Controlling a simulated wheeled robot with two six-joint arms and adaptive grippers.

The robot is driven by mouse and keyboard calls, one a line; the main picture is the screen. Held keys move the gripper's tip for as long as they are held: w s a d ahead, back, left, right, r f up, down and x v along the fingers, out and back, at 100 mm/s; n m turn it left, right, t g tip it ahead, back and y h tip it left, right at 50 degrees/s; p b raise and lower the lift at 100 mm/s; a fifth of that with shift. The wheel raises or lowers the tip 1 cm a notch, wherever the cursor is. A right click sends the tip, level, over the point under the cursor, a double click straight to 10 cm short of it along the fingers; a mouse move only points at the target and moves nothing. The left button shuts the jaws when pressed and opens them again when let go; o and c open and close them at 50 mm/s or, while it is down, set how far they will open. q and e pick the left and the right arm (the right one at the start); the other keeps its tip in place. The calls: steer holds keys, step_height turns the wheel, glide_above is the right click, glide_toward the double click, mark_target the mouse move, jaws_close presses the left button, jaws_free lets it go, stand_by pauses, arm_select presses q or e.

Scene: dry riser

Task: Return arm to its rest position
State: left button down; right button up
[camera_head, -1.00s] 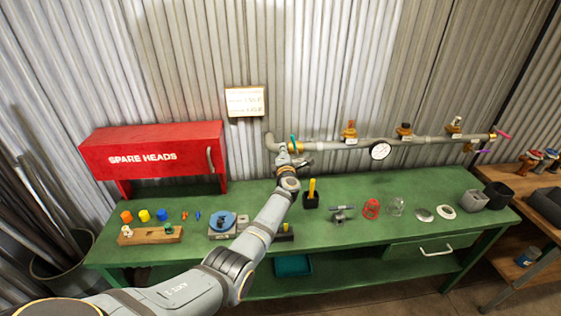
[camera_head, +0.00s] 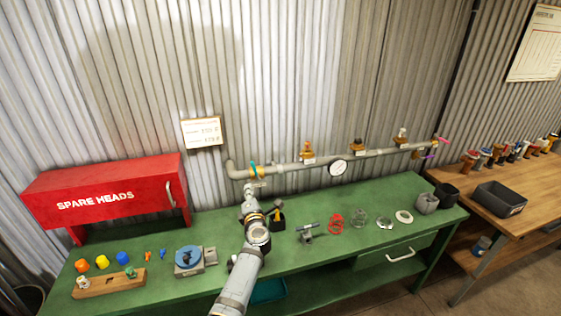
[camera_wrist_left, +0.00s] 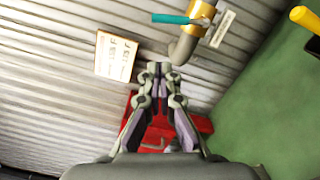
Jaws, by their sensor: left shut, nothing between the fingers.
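My left arm reaches in from the bottom of the head view, over the green workbench (camera_head: 320,219). Its gripper (camera_head: 252,187) is near the left end of the grey pipe (camera_head: 290,166), just below a valve with a teal lever (camera_head: 254,170). In the left wrist view the fingers (camera_wrist_left: 161,70) meet at their tips, shut and empty. The teal lever (camera_wrist_left: 176,19) and the brass fitting (camera_wrist_left: 203,13) lie beyond the tips, apart from them. My right gripper does not show in either view.
A red SPARE HEADS cabinet (camera_head: 110,196) stands at the bench's left. Coloured caps, a wooden block (camera_head: 110,283) and a blue-topped fixture (camera_head: 189,258) lie in front. A black holder (camera_head: 276,217) is close right of the gripper. A wooden bench (camera_head: 510,212) with a dark tray stands at right.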

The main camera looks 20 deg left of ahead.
arm_select(q)
steer(key=s+d+m+t+h, duration=0.2)
steer(key=s+d+m+h, duration=0.5)
steer(key=d+m+h, duration=0.6)
steer(key=s+d+f+m+g+h, duration=0.1)
steer(key=s+f+m+g, duration=0.2)
steer(key=s+m, duration=0.3)
steer(key=s+d+f+m+g, duration=0.1)
steer(key=s+f+m+g, duration=0.2)
steer(key=s+m, duration=0.2)
steer(key=s+a+f+m+g+y, duration=0.25)
steer(key=s+a+g, duration=0.2)
steer(key=s, duration=0.65)
steer(key=s+a+f+m+g+y, duration=0.2)
steer(key=s+a+f+g+y, duration=0.3)
steer(key=s, duration=0.7)
steer(key=a+f+h+b, duration=0.1)
steer(key=a+f+b, duration=0.1)
steer(key=f, duration=1.1)
steer(key=a+f+b, duration=0.1)
steer(key=f+b, duration=0.1)
steer(key=f, duration=1)
steer(key=s+a+f+g+b, duration=0.1)
steer(key=s+f+b, duration=0.1)
steer(key=s+f, duration=1.8)
step_height(320, 180, down, 2)
steer(key=shift+s+a+f+b, duration=0.2)
steer(key=shift+f+b, duration=0.05)
steer(key=shift+b, duration=0.15)
